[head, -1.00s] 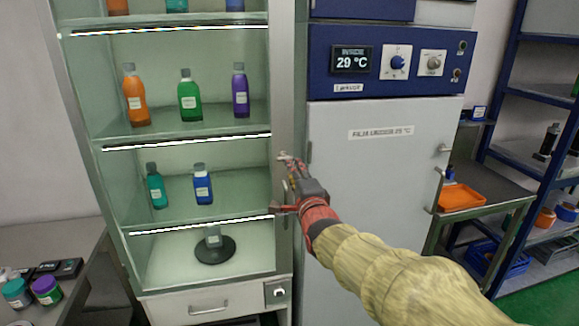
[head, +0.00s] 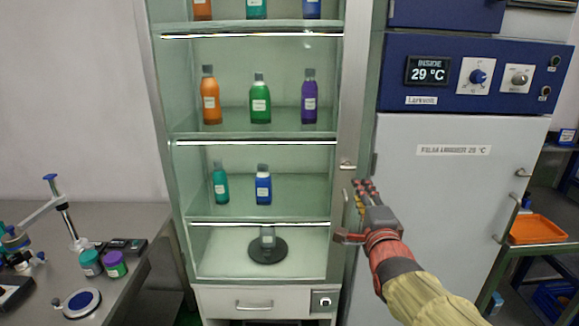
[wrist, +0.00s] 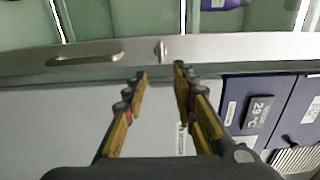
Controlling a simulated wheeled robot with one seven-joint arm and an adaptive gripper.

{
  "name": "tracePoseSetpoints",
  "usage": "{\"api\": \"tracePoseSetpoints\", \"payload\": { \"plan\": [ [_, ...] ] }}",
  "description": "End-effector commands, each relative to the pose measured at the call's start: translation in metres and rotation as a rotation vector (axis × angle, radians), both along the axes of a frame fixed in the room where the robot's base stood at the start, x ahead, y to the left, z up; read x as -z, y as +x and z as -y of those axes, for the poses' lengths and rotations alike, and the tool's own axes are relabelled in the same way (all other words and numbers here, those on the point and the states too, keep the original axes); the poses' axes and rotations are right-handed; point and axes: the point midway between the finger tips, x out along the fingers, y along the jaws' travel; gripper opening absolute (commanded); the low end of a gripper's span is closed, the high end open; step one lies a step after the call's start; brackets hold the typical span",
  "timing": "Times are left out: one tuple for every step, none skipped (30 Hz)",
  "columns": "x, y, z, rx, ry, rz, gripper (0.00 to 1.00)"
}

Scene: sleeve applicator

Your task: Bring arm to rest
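My gripper (head: 357,211) is at the right edge of the glass-fronted cabinet, close to its door handle. In the wrist view its two fingers (wrist: 161,88) are spread apart with nothing between them. My arm reaches in from the lower right of the head view, clad in a yellowish sleeve with a red section at the wrist. The cabinet door frame (wrist: 220,47) crosses the wrist view just beyond the fingertips, with a handle (wrist: 85,59) and a small latch (wrist: 160,50). I cannot tell whether a finger touches the frame.
The cabinet holds several bottles on its shelves, including an orange bottle (head: 210,97) and a blue bottle (head: 263,186). A white incubator (head: 450,220) stands right of it. A bench (head: 120,225) with jars is at the left. A cart with an orange tray (head: 538,229) is at the right.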

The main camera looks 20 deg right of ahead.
Motion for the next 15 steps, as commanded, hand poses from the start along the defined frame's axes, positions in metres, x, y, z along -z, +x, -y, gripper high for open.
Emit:
{"api": "tracePoseSetpoints", "payload": {
  "plan": [
    [0.000,0.000,0.000,0.000,-0.003,-0.001,0.27],
    [0.000,0.000,0.000,0.000,-0.009,-0.002,0.27],
    [0.000,0.000,0.000,0.000,-0.026,-0.007,0.27],
    [0.001,0.000,0.000,0.000,-0.044,-0.018,0.27],
    [0.004,0.000,0.000,0.001,-0.069,-0.035,0.27],
    [0.011,0.000,0.001,0.001,-0.109,-0.074,0.27],
    [0.018,-0.001,0.002,0.001,-0.146,-0.113,0.27],
    [0.028,-0.002,0.002,-0.002,-0.187,-0.160,0.27],
    [0.046,-0.006,0.003,-0.010,-0.245,-0.240,0.27],
    [0.061,-0.010,0.003,-0.020,-0.291,-0.307,0.27],
    [0.075,-0.015,0.002,-0.033,-0.338,-0.374,0.27],
    [0.091,-0.024,0.001,-0.056,-0.402,-0.461,0.27],
    [0.103,-0.031,0.000,-0.078,-0.448,-0.526,0.27],
    [0.113,-0.039,-0.002,-0.103,-0.495,-0.589,0.27],
    [0.126,-0.052,-0.007,-0.146,-0.557,-0.670,0.27]
  ]
}}
